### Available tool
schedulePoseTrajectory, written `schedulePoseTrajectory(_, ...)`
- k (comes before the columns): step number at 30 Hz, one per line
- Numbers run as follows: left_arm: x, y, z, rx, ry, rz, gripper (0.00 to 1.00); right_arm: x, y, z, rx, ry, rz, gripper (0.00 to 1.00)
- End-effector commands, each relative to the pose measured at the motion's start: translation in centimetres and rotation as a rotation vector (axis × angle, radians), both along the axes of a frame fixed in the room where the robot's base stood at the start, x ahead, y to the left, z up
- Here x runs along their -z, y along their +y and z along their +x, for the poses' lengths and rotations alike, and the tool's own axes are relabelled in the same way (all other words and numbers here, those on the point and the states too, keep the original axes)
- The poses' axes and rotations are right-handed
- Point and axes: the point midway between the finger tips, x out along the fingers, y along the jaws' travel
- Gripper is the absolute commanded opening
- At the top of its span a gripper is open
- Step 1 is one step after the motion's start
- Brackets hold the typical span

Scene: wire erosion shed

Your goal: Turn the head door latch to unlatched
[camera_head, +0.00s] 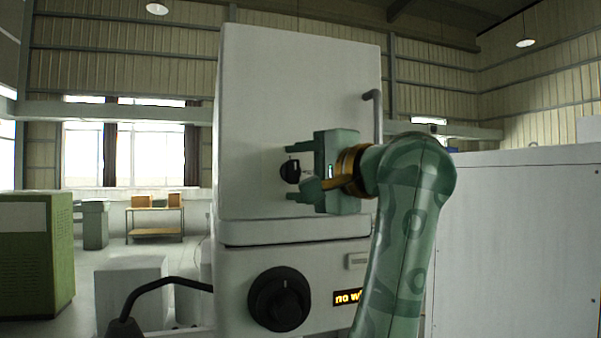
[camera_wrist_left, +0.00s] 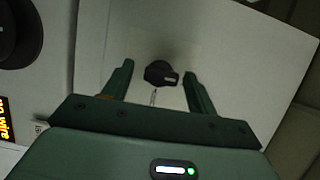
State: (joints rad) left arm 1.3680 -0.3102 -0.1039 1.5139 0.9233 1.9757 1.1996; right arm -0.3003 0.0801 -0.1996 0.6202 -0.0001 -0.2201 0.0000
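The head door latch (camera_head: 290,171) is a small black knob on the pale door (camera_head: 300,80) of the machine head. In the left wrist view the latch (camera_wrist_left: 161,73) has a pale mark on its right side, and a small printed mark shows below it on the door. My left gripper (camera_head: 289,173) is open, with one finger above and one below the latch in the head view. In the left wrist view my left gripper (camera_wrist_left: 159,70) has a finger on each side of the knob, with gaps between. Whether the fingertips reach its depth I cannot tell. My right gripper is out of view.
A grey bar handle (camera_head: 374,112) stands at the door's right edge. Below the door are a large black dial (camera_head: 280,299) and a lit display (camera_head: 346,297), partly hidden by my left arm. A large pale cabinet (camera_head: 520,240) stands to the right.

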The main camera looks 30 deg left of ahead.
Motion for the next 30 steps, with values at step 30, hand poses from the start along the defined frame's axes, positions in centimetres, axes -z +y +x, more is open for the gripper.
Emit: schedulePoseTrajectory(30,-0.2,-14.9,-4.9,-0.004,0.0,0.0,0.58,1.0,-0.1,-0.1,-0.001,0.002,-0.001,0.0)
